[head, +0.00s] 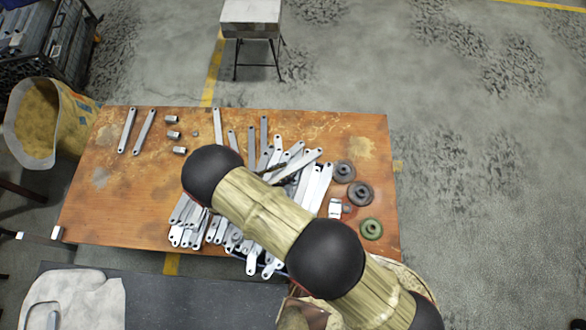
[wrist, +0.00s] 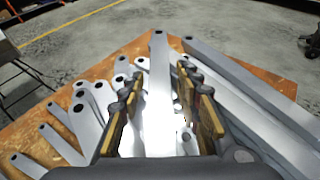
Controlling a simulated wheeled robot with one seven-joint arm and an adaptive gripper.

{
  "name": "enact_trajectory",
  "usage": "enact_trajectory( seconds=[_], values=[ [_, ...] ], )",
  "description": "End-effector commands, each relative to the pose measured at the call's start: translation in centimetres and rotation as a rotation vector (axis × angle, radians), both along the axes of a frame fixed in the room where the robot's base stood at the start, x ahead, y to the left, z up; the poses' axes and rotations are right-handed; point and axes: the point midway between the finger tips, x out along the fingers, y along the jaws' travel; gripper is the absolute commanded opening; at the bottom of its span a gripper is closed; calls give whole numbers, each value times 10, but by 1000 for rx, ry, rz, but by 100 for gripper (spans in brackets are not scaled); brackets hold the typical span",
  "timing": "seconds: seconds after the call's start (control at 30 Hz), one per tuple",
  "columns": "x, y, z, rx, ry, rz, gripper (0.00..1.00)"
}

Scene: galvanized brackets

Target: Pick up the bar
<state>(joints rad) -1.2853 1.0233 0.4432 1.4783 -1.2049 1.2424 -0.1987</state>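Many grey galvanized bars with holed ends lie in a loose pile on the wooden table (head: 110,210). In the wrist view, one long bar (wrist: 159,60) runs away from me between the two fingers of my gripper (wrist: 160,78). The gripper is open, with a visible gap between the bar and the fingertips on both sides. Other bars lie close by, to the left (wrist: 88,115) and right (wrist: 245,85). The bar's near end is washed out by glare. In the head view my arm covers the middle of the pile and mostly hides the gripper.
Dark round parts (head: 360,193) and a green one (head: 371,229) sit at the table's right. Two separate bars (head: 127,130) and small metal pieces (head: 172,134) lie at the left. The table's left front is clear.

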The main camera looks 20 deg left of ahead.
Motion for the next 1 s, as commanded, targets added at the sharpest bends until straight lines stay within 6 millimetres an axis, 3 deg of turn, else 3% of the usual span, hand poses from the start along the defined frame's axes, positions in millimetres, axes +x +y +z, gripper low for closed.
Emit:
enact_trajectory(
  seconds=[0.2,0.47,1.0],
  values=[
    [25,-16,-13,-1,1,-3,33],
    [28,-18,-14,-1,0,-2,33],
    [28,-17,-13,0,0,-2,3]
  ],
)
